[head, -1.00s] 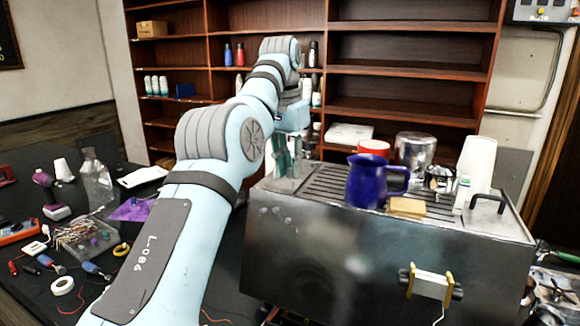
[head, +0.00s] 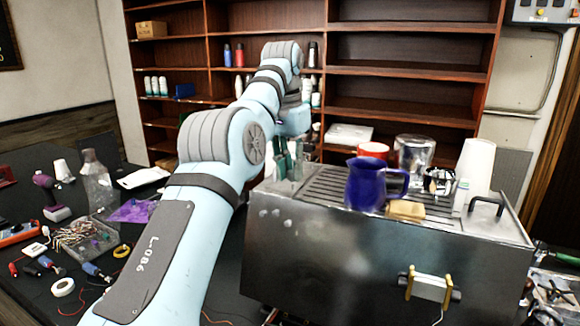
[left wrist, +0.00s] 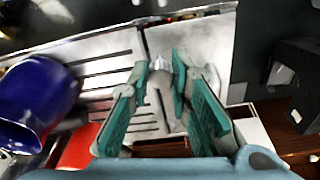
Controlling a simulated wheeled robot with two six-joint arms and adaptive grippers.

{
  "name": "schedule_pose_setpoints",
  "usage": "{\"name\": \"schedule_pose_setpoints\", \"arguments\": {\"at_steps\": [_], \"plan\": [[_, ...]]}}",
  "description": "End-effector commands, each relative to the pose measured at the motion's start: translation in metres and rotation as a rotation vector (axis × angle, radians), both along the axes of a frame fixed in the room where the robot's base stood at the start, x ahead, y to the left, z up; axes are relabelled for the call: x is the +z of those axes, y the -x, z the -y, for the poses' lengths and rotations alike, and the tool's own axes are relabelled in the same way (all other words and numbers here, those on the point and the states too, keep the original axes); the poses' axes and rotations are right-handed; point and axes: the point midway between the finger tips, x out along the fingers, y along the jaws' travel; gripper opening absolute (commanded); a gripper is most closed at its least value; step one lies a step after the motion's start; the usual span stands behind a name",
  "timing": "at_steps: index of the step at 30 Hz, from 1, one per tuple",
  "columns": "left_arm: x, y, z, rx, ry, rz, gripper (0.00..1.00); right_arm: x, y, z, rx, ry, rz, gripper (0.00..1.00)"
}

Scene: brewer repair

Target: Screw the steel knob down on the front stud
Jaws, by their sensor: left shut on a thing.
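My left gripper (head: 288,164) reaches over the left end of the steel brewer (head: 370,255), its green-padded fingers pointing down at the top. In the left wrist view my left gripper (left wrist: 163,72) is closed around a small shiny steel piece, the steel knob (left wrist: 160,78), just above the slotted top. The fingers hide part of the knob. I cannot make out the front stud or tell whether the knob touches it. My right gripper is in neither view.
A blue jug (head: 364,184) and a tan sponge (head: 405,210) stand on the brewer's slotted top. A red can (head: 374,150), a glass jar (head: 414,153) and a white cone (head: 475,168) stand farther back. Tools and wires crowd the table at left.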

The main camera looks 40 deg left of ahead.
Motion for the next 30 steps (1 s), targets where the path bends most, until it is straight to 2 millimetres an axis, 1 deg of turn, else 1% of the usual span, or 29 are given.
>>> {"name": "schedule_pose_setpoints", "arguments": {"at_steps": [2, 6, 8, 10, 16, 17, 21, 24, 30], "plan": [[-0.001, -0.001, 0.001, 0.074, -0.001, 0.001, 0.00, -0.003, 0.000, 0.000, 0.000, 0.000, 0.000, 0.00], [-0.001, -0.001, 0.002, 0.375, -0.002, 0.001, 0.00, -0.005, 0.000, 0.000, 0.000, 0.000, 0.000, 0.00], [0.000, -0.001, 0.003, 0.463, -0.001, 0.000, 0.00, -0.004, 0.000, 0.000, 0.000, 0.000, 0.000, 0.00], [0.000, -0.001, 0.003, 0.498, 0.000, 0.000, 0.00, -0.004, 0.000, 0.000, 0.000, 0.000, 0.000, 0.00], [0.000, -0.001, 0.003, 0.515, 0.000, 0.000, 0.00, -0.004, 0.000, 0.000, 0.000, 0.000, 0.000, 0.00], [0.001, -0.001, 0.003, 0.545, -0.001, 0.000, 0.00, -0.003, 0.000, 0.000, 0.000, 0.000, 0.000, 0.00], [0.003, -0.003, 0.004, 0.836, -0.001, -0.001, 0.00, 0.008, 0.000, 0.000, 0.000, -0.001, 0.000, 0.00], [0.003, -0.003, 0.004, 0.980, -0.002, -0.001, 0.00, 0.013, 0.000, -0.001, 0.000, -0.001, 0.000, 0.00], [0.000, -0.003, 0.004, 0.997, -0.001, 0.000, 0.00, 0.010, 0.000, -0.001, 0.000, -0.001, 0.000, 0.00]]}}
